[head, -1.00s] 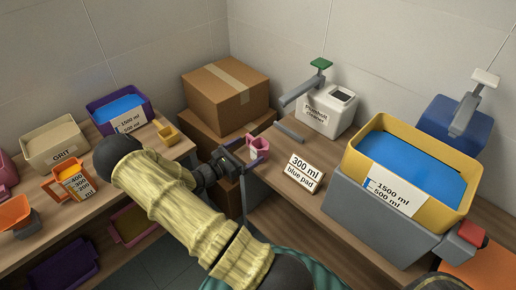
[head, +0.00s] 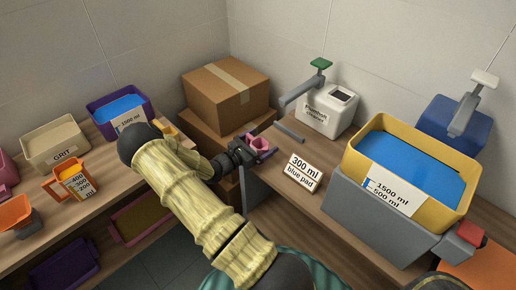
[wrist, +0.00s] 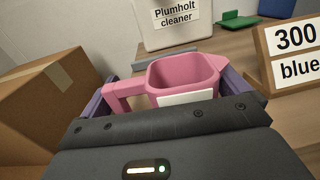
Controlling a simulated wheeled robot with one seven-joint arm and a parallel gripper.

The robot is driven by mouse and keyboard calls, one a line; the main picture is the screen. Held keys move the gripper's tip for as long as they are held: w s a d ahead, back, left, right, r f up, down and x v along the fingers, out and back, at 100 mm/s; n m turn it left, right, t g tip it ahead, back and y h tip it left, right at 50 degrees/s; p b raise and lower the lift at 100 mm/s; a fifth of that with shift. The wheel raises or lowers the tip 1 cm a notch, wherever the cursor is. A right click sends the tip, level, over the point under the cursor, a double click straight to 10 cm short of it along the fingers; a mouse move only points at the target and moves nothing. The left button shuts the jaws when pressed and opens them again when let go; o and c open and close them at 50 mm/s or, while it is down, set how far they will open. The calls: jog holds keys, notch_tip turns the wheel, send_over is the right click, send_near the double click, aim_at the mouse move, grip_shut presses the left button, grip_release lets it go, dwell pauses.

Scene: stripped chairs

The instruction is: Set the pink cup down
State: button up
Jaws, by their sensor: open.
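The pink cup (head: 262,143) is at the far left corner of the right-hand bench (head: 262,192). In the wrist view the cup (wrist: 185,75) looks upright and empty, with a pale label on its near side and its handle to the left. My gripper (head: 255,152) is open around the cup. Its purple fingers stand on either side in the wrist view (wrist: 170,92), the left one by the handle. The cup's base is hidden, so I cannot tell its contact with the bench. A "300 ml blue pad" sign (head: 303,173) stands to the right.
A grey bar (head: 289,133) lies behind the cup. The white Plumholt cleaner dispenser (head: 328,112) stands beyond it. A yellow tub of blue liquid (head: 352,165) is at right. Cardboard boxes (head: 222,98) stand left of the bench. Bare wood lies around the sign.

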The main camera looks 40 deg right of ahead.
dwell(0.4)
jog(key=c, duration=0.8)
notch_tip(320, 180, up, 10)
dwell(0.5)
